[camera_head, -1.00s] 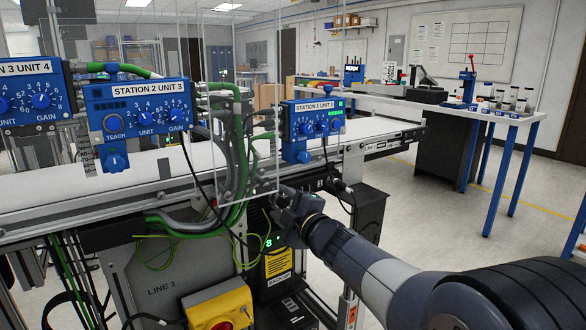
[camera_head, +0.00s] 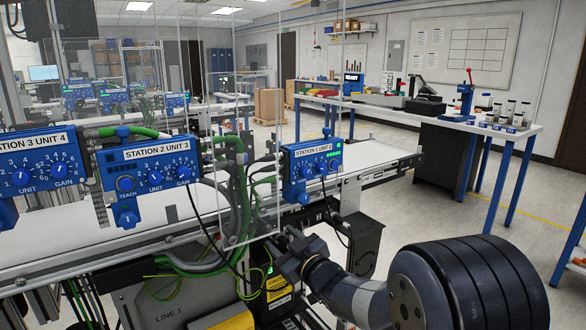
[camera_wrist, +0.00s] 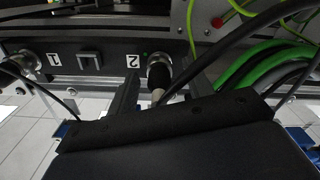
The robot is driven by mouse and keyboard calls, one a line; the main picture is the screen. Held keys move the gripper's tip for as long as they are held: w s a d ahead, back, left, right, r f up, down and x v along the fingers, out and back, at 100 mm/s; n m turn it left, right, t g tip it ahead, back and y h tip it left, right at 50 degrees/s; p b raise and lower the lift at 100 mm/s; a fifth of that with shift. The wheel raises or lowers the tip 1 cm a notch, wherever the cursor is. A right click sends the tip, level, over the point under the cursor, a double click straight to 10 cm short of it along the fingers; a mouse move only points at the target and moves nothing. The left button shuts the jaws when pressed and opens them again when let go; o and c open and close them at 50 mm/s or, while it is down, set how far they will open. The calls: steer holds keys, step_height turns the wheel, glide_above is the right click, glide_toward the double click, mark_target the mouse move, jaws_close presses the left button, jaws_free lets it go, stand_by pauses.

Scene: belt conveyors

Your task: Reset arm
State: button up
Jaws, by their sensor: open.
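My arm reaches in from the lower right of the head view. My gripper (camera_head: 290,246) is below the Station 1 Unit 2 box (camera_head: 311,168), at the conveyor's front side. In the wrist view my gripper (camera_wrist: 160,98) has its two dark fingers apart. A cable plug (camera_wrist: 158,75) in the socket marked 2 shows between and beyond the fingers. I cannot tell whether the fingers touch it. Nothing is visibly held. The fingertips are partly hidden in the head view.
Green hoses and black cables (camera_head: 235,190) hang just left of my gripper; green cables (camera_wrist: 262,68) run close on the right in the wrist view. Clear panels stand along the conveyor (camera_head: 375,155). The floor (camera_head: 420,215) to the right is open, before a workbench (camera_head: 500,126).

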steer(key=shift+m+p, duration=0.8)
steer(key=shift+d+f, duration=0.1)
